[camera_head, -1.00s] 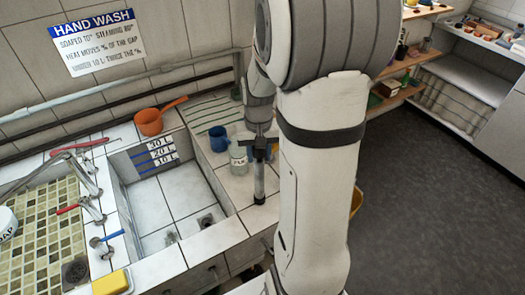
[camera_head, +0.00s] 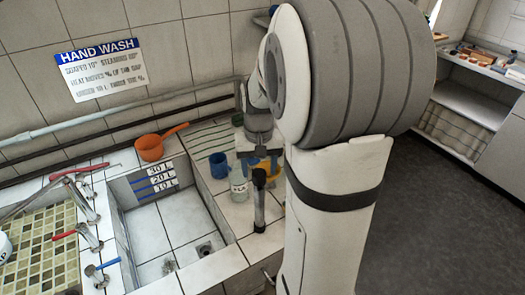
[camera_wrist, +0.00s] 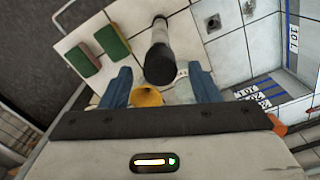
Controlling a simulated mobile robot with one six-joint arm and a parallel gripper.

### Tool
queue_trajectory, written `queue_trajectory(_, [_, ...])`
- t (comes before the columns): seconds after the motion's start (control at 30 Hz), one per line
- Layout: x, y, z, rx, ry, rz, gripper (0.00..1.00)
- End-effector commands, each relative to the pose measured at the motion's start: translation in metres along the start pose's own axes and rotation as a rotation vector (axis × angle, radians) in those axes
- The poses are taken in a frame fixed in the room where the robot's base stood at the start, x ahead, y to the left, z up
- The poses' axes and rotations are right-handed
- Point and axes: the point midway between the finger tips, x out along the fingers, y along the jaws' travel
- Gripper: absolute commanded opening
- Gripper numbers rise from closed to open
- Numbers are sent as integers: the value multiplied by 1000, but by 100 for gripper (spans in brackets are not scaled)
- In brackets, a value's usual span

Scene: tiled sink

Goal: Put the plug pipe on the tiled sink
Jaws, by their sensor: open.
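My gripper (camera_head: 258,158) is open, behind and above the pipe's top in the head view. In the wrist view, the open blue fingers (camera_wrist: 159,72) frame the pipe (camera_wrist: 160,52), with nothing held. Its black end points at the wrist camera. Contact with a finger does not show.
A blue mug (camera_head: 218,165) and a clear bottle (camera_head: 238,186) stand on the ledge near the pipe. An orange pot (camera_head: 150,147) sits behind the basin. Taps (camera_head: 90,237) line its left side. Two green sponges (camera_wrist: 113,40) lie near the pipe in the wrist view.

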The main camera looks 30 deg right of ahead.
Motion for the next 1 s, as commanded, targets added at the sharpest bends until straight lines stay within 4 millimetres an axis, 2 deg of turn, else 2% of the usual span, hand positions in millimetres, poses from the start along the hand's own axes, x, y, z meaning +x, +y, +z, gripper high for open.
queue_trajectory(0.2, [-44,0,0,1,4,0,56])
queue_trajectory(0.47, [-69,-3,4,-9,8,0,56])
queue_trajectory(0.57, [-75,-14,22,-47,38,-2,56])
queue_trajectory(0.73, [-80,-43,77,-167,139,-13,56])
queue_trajectory(0.9, [-73,-62,129,-283,237,-33,56])
queue_trajectory(1.0, [-67,-66,149,-329,275,-44,56])
